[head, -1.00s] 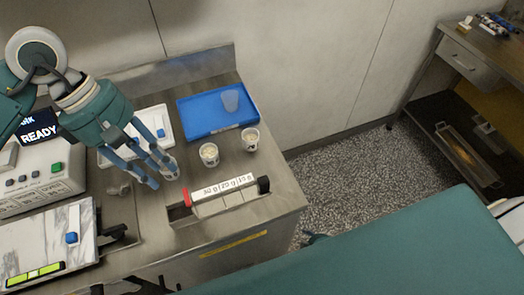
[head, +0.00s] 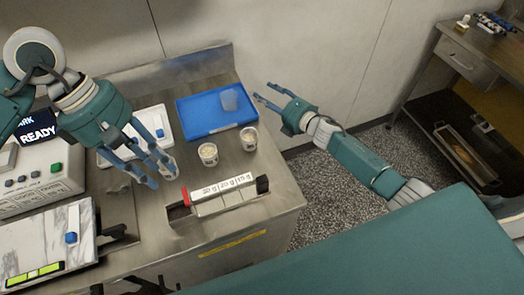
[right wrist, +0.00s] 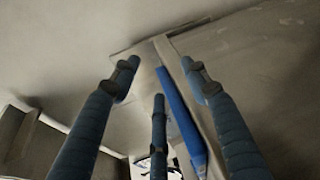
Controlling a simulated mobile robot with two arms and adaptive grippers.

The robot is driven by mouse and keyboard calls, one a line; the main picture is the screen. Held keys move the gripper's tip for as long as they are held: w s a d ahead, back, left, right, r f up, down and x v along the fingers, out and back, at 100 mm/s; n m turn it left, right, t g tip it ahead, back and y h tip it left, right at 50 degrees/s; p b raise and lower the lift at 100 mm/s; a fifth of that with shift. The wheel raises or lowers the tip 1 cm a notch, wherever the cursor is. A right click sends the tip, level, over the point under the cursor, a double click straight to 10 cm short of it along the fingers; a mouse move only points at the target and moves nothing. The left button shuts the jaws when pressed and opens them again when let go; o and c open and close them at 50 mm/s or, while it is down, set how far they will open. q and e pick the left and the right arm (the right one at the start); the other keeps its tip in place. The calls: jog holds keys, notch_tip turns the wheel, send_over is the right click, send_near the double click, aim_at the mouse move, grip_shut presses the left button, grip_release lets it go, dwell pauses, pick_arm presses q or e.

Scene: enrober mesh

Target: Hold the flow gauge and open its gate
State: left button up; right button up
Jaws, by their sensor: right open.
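The flow gauge, as far as I can tell, is the long metal trough (head: 213,206) near the table's front edge. It has a white marked strip, a red piece at its left end and a black piece at its right end. I cannot make out the gate's position. My left gripper (head: 161,179) is low over the table, left of the trough and apart from it, fingers pointing down beside a small whitish cup (head: 168,171). Whether it grips that cup is unclear. My right gripper (head: 262,92) is open and empty, above and right of the blue tray.
The blue tray (head: 205,128) holds a clear cup (head: 231,99). Two filled cups, one left (head: 208,155) and one right (head: 249,139), stand behind the trough. The table's right edge is close to the trough.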

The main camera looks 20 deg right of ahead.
jog(key=a+r+n+g+y, duration=0.1)
jog(key=a+r+n+y, duration=0.2)
jog(key=a+r+n, duration=0.45)
jog(key=a+r+n+g+y, duration=0.1)
jog(key=a+r+n+y, duration=0.3)
jog(key=r, duration=0.6)
jog(key=s+a+r+n+g+y, duration=0.2)
jog(key=s+a+r+n+g, duration=0.15)
jog(key=s+a+n, duration=0.3)
jog(key=s+a+r+n+g+y, duration=0.1)
jog(key=s+a+r+n+g, duration=0.1)
jog(key=s+a+n+g, duration=0.45)
jog(key=s+a+f+n+g+h, duration=0.2)
jog(key=s+a+n+g+h, duration=0.15)
jog(key=s+n, duration=0.55)
jog(key=n+h, duration=1.2)
jog(key=n, duration=0.3)
send_near(262, 178)
jog(key=shift+t, duration=0.35)
jog(key=f, duration=0.9)
jog(key=shift+s+d+f, duration=0.1)
jog(key=shift+s+f, duration=0.2)
